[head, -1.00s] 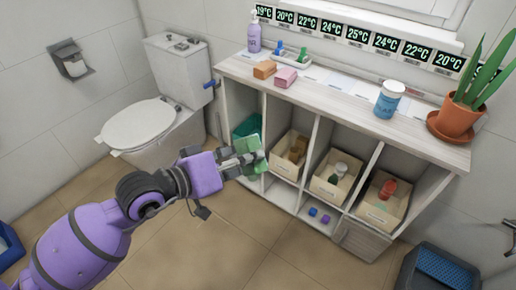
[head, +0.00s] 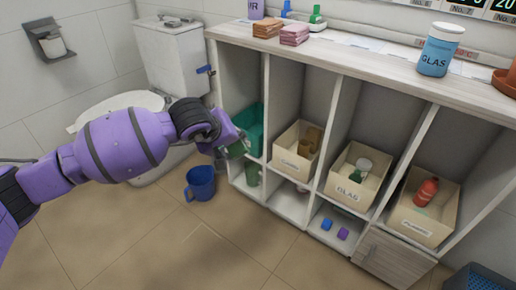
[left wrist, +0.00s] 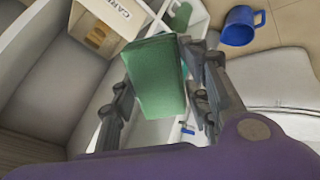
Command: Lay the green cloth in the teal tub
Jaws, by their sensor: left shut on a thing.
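The teal tub (head: 251,121) stands in the leftmost upper compartment of the white shelf unit. My left gripper (head: 230,150) is at the front of that compartment, close to the tub, and partly hidden behind my wrist. In the left wrist view my left gripper (left wrist: 163,92) is shut on the folded green cloth (left wrist: 159,85), which sits between its spread fingers. In the head view only a bit of the cloth (head: 238,149) shows beside the tub's front. I cannot tell whether the cloth touches the tub. My right gripper is not in view.
A cream bin (head: 287,157) fills the compartment to the right; dividers stand on both sides. A green container (head: 252,174) sits on the shelf below the tub. A blue mug (head: 201,182) is on the floor, left of the unit. The floor in front is clear.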

